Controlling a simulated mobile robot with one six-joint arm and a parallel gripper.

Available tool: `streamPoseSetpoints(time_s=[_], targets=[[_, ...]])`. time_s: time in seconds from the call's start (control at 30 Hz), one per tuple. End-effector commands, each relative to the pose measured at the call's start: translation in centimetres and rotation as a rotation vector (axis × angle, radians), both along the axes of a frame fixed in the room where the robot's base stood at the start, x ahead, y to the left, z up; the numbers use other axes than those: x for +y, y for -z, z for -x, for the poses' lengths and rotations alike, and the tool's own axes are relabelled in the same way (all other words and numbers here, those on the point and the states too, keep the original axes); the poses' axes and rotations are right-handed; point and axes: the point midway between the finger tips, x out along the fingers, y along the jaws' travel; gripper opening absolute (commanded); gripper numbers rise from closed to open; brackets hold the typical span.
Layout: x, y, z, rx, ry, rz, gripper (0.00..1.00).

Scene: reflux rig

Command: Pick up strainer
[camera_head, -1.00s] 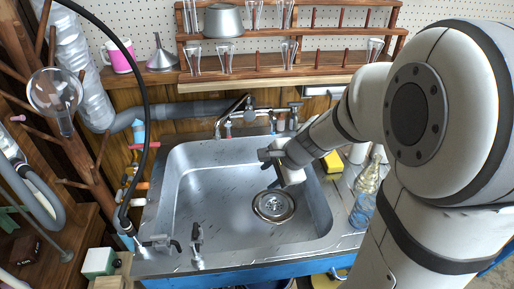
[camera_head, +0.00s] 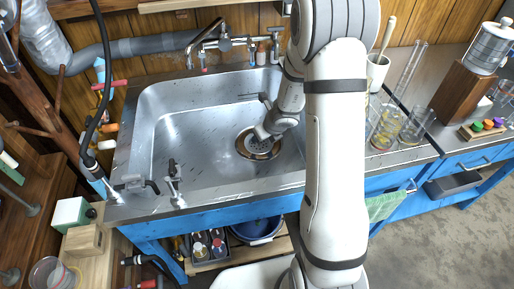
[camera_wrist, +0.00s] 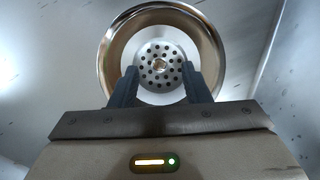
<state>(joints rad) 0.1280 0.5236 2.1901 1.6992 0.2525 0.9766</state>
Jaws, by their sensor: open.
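The strainer (camera_wrist: 160,62) is a round metal disc with several small holes and a center knob, seated in the sink drain. It also shows in the head view (camera_head: 262,145), partly hidden by my gripper. My gripper (camera_wrist: 160,85) is over the drain, with its two dark fingers apart and nothing between them. In the wrist view the fingertips overlap the front part of the strainer, on either side of its center. I cannot tell how far above it they are. In the head view my gripper (camera_head: 262,132) points down into the sink.
The steel sink (camera_head: 165,150) surrounds the drain and its walls rise on all sides. A faucet (camera_head: 205,40) stands at the back rim and small valves (camera_head: 172,180) at the front left. Glass beakers (camera_head: 388,128) stand on the right counter. The sink's left floor is clear.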

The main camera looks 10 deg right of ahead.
Motion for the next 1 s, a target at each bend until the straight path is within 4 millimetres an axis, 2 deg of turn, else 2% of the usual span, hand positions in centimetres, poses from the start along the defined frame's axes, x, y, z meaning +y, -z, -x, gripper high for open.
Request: streamPoseSetpoints(time_s=[0.03, 0.13, 0.43, 0.9, 1.0], targets=[[0.26, 1.23, -0.28, 0.001, -0.001, 0.000, 0.43], [0.44, 1.95, -0.85, 0.000, -0.002, 0.001, 0.43], [0.50, 2.13, -1.06, 0.000, -0.001, 0.000, 0.43], [0.43, 2.10, -1.06, -0.001, -0.001, 0.000, 0.04], [0.42, 2.10, -1.06, -0.001, -0.001, 0.000, 0.00]])
